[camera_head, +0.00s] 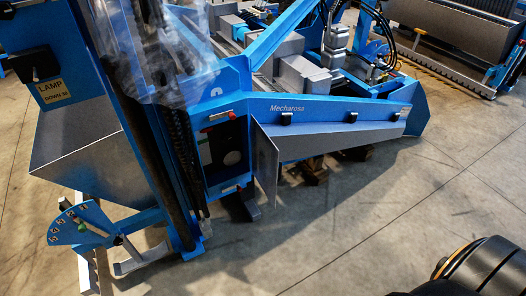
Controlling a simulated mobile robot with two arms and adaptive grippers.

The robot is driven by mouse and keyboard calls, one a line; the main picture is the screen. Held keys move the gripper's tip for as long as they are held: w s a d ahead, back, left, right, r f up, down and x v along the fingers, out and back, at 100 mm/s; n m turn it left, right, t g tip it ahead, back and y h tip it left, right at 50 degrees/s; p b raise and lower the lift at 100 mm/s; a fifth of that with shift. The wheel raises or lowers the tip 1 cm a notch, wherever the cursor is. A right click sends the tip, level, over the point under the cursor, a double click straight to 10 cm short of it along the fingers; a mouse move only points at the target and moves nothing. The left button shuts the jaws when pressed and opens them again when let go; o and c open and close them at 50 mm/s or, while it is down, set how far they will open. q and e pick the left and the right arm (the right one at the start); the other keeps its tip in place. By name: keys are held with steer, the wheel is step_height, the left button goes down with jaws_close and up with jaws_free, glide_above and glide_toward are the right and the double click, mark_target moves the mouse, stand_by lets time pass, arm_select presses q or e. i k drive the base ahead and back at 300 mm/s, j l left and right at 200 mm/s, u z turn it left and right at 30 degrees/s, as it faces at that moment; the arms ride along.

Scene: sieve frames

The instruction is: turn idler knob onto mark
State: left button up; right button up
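I cannot tell for sure which part is the idler knob. A blue sector plate (78,226) with several white marks and a small green spot stands at the lower left, with a metal lever beside it. A black knob-like block (36,64) sits on the blue panel at the upper left, above a yellow label (54,92). A dark rounded part with a yellow-orange ring at the lower right looks like my arm. Neither gripper shows.
A large blue machine frame (330,113) with a grey panel (266,165) fills the upper middle. A grey hopper (90,150) is at the left. Another machine (450,35) stands at the upper right. The concrete floor (400,210) is clear at the lower middle and right.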

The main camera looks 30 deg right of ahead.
mark_target(226, 137)
steer(key=i+l+u, duration=0.15)
steer(key=l+u, duration=0.15)
steer(key=l, duration=1.1)
steer(key=l+u, duration=0.3)
steer(key=l, duration=1.1)
